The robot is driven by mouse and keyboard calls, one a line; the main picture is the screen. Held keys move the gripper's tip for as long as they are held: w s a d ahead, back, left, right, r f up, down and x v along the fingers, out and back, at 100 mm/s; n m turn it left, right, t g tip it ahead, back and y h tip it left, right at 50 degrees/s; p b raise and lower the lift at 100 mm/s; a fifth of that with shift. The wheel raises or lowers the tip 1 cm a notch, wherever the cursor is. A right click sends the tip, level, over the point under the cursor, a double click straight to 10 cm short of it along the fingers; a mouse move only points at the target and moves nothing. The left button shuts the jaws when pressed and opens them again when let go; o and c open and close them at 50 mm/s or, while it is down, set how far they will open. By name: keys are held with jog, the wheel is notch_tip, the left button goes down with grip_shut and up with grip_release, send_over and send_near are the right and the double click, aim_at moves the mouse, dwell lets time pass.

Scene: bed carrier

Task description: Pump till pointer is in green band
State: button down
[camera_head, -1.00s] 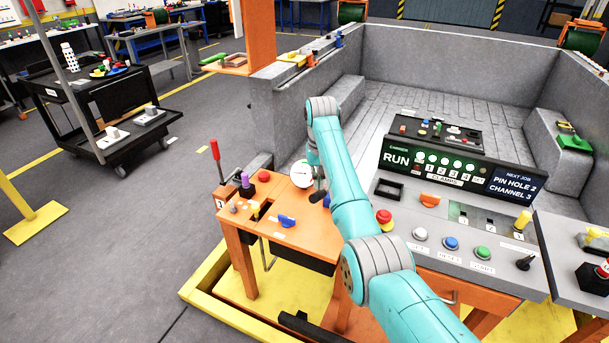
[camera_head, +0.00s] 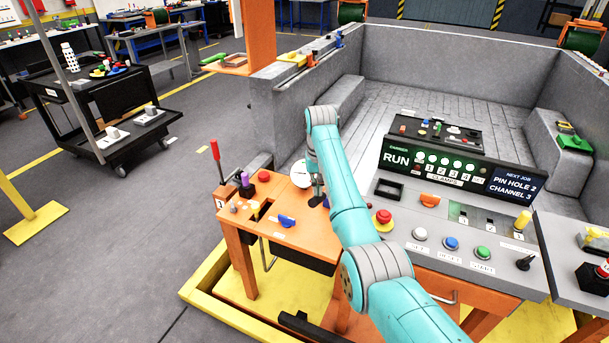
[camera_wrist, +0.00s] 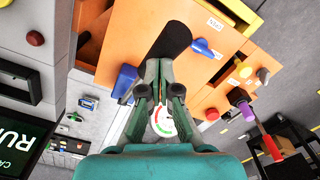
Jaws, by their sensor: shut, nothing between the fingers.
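A round white gauge (camera_head: 300,173) stands at the back of the orange bench. Its face also shows in the wrist view (camera_wrist: 164,122), with red and green bands, partly hidden by my fingers; I cannot make out the pointer. A black cylindrical grip, seen in the wrist view (camera_wrist: 172,38), lies just beyond my fingertips; it looks like the pump handle. It shows small and dark in the head view (camera_head: 316,201). My gripper (camera_wrist: 160,66) is shut and empty, its tips at or very near the grip's near end. I cannot tell if they touch.
The orange bench (camera_head: 300,238) also carries a blue knob (camera_head: 287,221), a purple knob (camera_head: 263,177) and a red-handled lever (camera_head: 217,158). A grey control panel with a red mushroom button (camera_head: 382,219) stands to the right, below the RUN display (camera_head: 397,158).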

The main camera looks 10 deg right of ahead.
jog(key=shift+s+a+f, duration=0.55)
jog(key=shift+s+f, duration=0.35)
jog(key=shift+f, duration=4.7)
jog(key=shift+w+d+r, duration=0.25)
jog(key=shift+w+r, duration=0.1)
jog(key=shift+r, duration=1.9)
jog(key=shift+w+d+r, duration=0.2)
jog(key=shift+w+r, duration=0.15)
jog(key=shift+r, duration=1.9)
jog(key=shift+w+d+r, duration=0.25)
jog(key=shift+w+r, duration=0.1)
jog(key=shift+r, duration=1.9)
